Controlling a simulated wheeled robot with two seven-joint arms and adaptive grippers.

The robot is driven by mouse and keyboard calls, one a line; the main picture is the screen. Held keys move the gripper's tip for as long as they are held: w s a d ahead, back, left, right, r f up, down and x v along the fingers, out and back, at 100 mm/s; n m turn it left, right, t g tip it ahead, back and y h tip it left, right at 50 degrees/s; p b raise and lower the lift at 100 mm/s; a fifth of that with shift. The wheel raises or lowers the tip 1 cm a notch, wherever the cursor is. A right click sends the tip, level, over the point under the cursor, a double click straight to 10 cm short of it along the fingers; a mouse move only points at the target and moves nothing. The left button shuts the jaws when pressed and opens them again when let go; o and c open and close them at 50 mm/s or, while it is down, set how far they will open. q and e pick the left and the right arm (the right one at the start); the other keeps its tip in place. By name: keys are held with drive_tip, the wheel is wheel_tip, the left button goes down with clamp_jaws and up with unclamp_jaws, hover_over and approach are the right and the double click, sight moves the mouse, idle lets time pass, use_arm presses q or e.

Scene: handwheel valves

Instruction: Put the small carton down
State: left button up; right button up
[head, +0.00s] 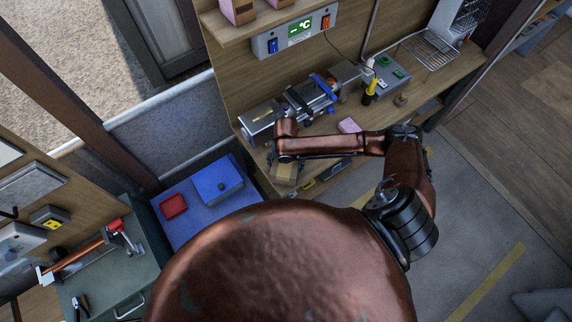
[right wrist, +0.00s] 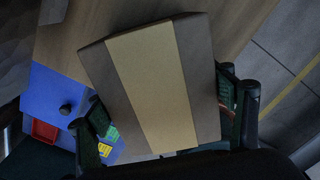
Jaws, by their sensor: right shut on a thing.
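The small carton is brown with a broad tan tape strip. In the head view the carton (head: 285,174) is just below the end of my right arm, by the front edge of the wooden bench (head: 322,127). In the right wrist view the carton (right wrist: 155,85) fills the middle, with a finger of my right gripper (right wrist: 165,122) on each side, shut on it. Whether its underside touches the bench is hidden. In the head view the right gripper (head: 285,160) is mostly hidden under my forearm. My left gripper is not in view.
A metal device with blue clamps (head: 310,95) stands behind the carton on the bench. A pink block (head: 349,126) and a yellow-handled tool (head: 370,88) are to the right. A blue surface with a blue box (head: 217,181) and red tray (head: 173,206) lies left.

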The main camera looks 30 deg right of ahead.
drive_tip(key=o, duration=1.4)
wheel_tip(320, 180, up, 12)
drive_tip(key=shift+r, duration=0.1)
